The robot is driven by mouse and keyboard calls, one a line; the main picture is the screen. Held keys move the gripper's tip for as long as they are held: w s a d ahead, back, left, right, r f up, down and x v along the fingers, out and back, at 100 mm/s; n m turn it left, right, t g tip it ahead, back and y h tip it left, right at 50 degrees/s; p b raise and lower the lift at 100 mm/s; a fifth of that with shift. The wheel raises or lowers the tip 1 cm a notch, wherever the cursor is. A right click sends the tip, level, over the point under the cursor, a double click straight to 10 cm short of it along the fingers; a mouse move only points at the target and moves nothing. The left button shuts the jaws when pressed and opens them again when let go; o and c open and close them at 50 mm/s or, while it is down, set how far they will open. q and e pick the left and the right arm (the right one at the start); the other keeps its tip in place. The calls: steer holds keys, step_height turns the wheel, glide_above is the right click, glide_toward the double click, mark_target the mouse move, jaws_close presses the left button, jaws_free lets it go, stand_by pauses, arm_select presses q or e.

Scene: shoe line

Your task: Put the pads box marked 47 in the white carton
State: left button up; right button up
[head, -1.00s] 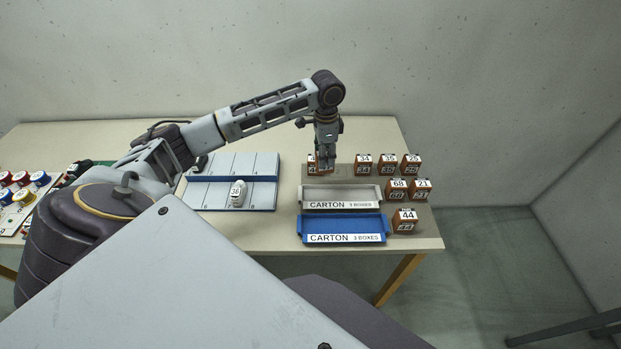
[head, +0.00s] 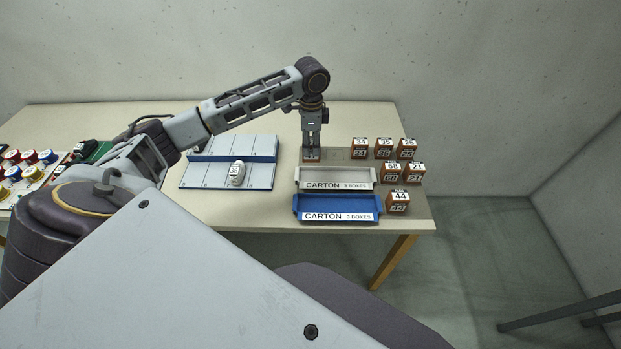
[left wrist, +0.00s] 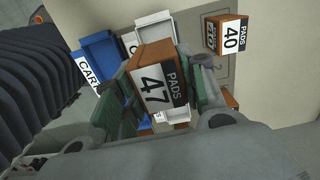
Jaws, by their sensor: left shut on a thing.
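The brown pads box marked 47 (left wrist: 152,85) sits between the fingers of my left gripper (left wrist: 165,95) in the left wrist view, its label facing the camera. The gripper is shut on it. In the head view my left gripper (head: 312,147) points down behind the white carton (head: 333,173). A brown box shows at its fingertips there, its number unreadable. The white carton looks empty and also shows in the left wrist view (left wrist: 155,25), partly hidden by the held box. My right gripper is not in view.
A blue carton (head: 337,202) stands in front of the white one. A pads box marked 40 (left wrist: 226,35) stands near the held box. Several other boxes, including one marked 44 (head: 398,201), stand at the right. A divided tray (head: 215,173) lies at the left.

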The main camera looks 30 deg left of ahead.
mark_target(311, 155)
arm_select(q)
steer(key=shift+d+r, duration=0.1)
stand_by(0.4)
steer(key=shift+f, duration=2.55)
steer(key=shift+f+p, duration=0.3)
steer(key=shift+f, duration=2.2)
steer(key=shift+f, duration=0.1)
steer(key=o, duration=1)
